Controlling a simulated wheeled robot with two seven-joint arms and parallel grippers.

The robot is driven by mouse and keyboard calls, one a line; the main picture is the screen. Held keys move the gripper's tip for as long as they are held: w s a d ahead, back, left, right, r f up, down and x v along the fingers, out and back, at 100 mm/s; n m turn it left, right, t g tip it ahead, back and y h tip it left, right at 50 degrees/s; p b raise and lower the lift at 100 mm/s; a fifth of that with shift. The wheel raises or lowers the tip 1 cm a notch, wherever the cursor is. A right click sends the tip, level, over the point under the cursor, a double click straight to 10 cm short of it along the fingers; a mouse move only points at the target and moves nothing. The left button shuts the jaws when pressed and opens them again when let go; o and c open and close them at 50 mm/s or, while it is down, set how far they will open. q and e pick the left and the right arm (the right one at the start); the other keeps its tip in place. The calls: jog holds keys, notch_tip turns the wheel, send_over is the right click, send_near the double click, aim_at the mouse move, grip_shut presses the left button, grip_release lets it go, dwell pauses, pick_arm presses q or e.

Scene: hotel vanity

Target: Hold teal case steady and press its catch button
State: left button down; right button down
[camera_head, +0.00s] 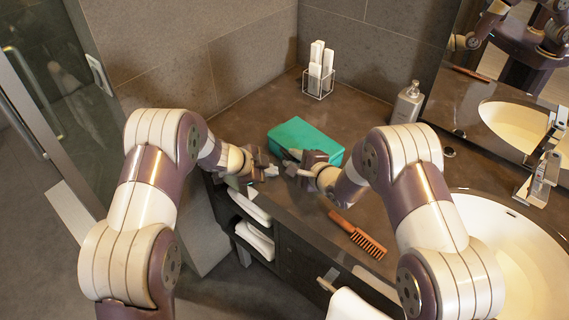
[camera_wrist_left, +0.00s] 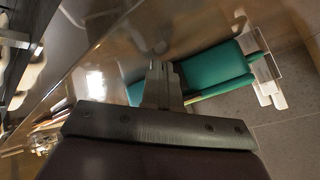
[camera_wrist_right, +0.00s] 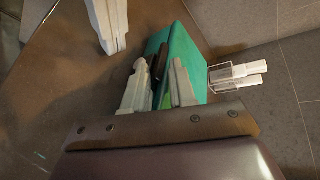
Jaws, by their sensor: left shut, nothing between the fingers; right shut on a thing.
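The teal case (camera_head: 305,136) lies on the dark counter, and its lid looks closed. It also shows in the left wrist view (camera_wrist_left: 215,65) and the right wrist view (camera_wrist_right: 185,50). My right gripper (camera_head: 290,168) is at the case's front edge, with its fingers (camera_wrist_right: 158,88) shut on the case. A small dark part (camera_wrist_right: 158,67) shows between those fingers; I cannot tell if it is the catch button. My left gripper (camera_head: 271,171) is shut and empty, just in front of the case and left of my right gripper. Its fingertips (camera_wrist_left: 160,75) look close to the case; contact is unclear.
A wire holder with white items (camera_head: 318,80) stands behind the case. A soap bottle (camera_head: 407,103) stands at the back right. An orange comb (camera_head: 358,235) lies near the front edge, left of the sink (camera_head: 505,250). Towels (camera_head: 252,207) sit on shelves below.

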pick_arm(q)
jog(key=shift+s+a+f, duration=0.1)
jog(key=shift+s+a, duration=1.35)
jog(key=shift+s, duration=0.1)
dwell(1.5)
jog(key=s+a, duration=0.2)
jog(key=s, duration=0.1)
jog(key=shift+a, duration=0.25)
jog(key=w+d, duration=0.6)
jog(key=shift+w+d, duration=0.1)
jog(key=shift+w, duration=0.2)
jog(key=shift+w, duration=0.1)
dwell(1.6)
jog(key=shift+w+d, duration=0.25)
jog(key=shift+w, duration=0.1)
